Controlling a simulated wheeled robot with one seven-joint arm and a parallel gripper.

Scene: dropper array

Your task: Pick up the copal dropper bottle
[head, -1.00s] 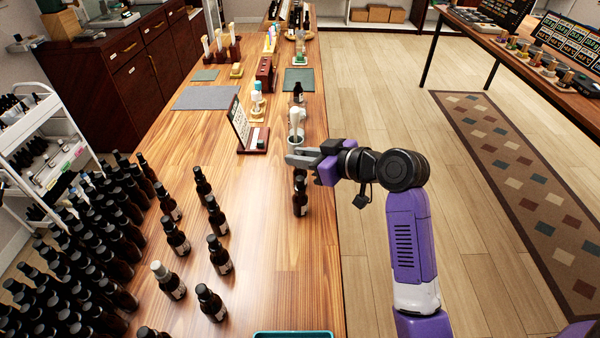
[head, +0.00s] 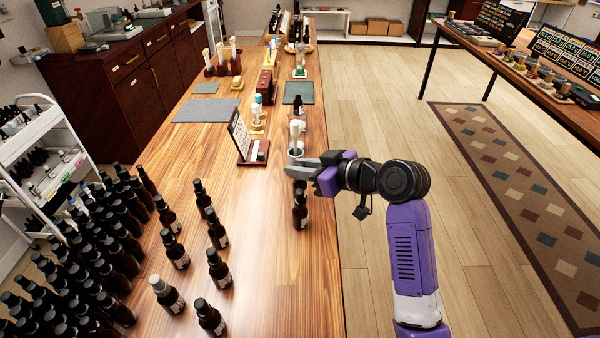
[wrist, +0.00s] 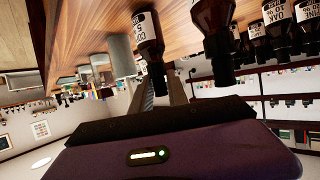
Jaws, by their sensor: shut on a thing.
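The copal dropper bottle (wrist: 148,30), dark with a white label and black top, sits between my gripper's two fingers in the wrist view. My gripper (wrist: 158,92) is shut on its upper part. In the head view my gripper (head: 303,167) reaches in from the right over the table's right side.
A metal cup (head: 296,149) with a pale tool is just behind the gripper. Several dark bottles (head: 218,270) fill the left front. A sign stand (head: 240,138) stands left. Table is clear between.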

